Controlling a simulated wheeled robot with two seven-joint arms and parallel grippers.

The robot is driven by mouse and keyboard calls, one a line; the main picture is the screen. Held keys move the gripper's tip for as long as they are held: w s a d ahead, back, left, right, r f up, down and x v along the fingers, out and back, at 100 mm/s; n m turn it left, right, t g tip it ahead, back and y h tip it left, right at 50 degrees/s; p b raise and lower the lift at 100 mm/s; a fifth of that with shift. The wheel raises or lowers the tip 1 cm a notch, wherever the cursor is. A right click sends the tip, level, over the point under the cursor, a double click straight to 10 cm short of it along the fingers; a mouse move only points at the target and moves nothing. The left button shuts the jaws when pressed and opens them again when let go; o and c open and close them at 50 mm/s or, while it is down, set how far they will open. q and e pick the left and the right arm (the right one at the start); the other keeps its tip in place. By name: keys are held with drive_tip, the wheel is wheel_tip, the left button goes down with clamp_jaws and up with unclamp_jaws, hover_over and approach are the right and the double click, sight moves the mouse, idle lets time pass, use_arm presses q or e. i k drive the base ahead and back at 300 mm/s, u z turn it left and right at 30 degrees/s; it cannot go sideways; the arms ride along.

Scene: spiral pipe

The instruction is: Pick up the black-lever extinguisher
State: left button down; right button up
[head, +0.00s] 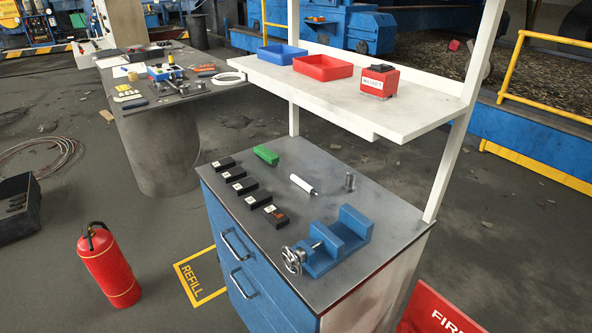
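A red fire extinguisher (109,269) with a black lever (92,231) on top stands upright on the dark floor at the lower left in the head view. It is to the left of a yellow floor marking reading "REFILL" and stands apart from it. No other extinguisher is in view. Neither of my grippers shows in this view.
A blue cabinet workbench (335,190) with a blue vise (335,243) and a white upper shelf (420,115) stands right of centre. A yellow REFILL square (190,279) lies beside it. A red FIRE sign (436,311) is lower right. A black crate (18,222) stands left.

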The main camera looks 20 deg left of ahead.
sight(100, 252)
drive_tip(key=u, duration=2.45)
drive_tip(key=i, duration=0.6)
drive_tip(key=u, duration=0.6)
drive_tip(key=i, duration=1)
drive_tip(key=z, duration=0.4)
